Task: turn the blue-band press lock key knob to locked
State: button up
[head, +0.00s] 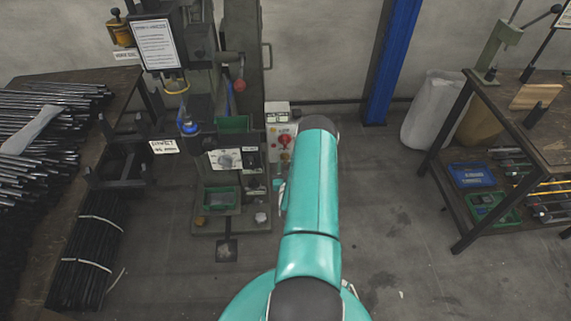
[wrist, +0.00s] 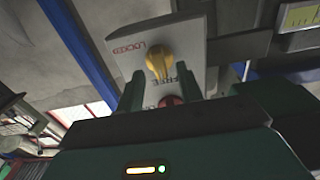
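In the wrist view a pale plate (wrist: 194,48) carries a yellow knob (wrist: 159,59). Red LOCKED lettering is at the plate's upper left, and the word FREE is below and right of the knob. The knob's lower end seems to lie near FREE; its exact angle is hard to tell. My gripper (wrist: 159,86) is open, its two dark green fingers apart below the knob, with nothing seen between them but the plate and a red round part (wrist: 171,101). In the head view the blue-band press (head: 190,127) stands left of my teal arm, which hides my gripper.
A control box (head: 285,134) with red parts stands right of the press. A red-ball lever (head: 239,86) rises above. A bench with dark rods (head: 50,110) is at left, and a work table (head: 550,140) at right. The floor between is clear.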

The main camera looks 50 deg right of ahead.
jog(key=shift+x, duration=0.8)
grip_shut()
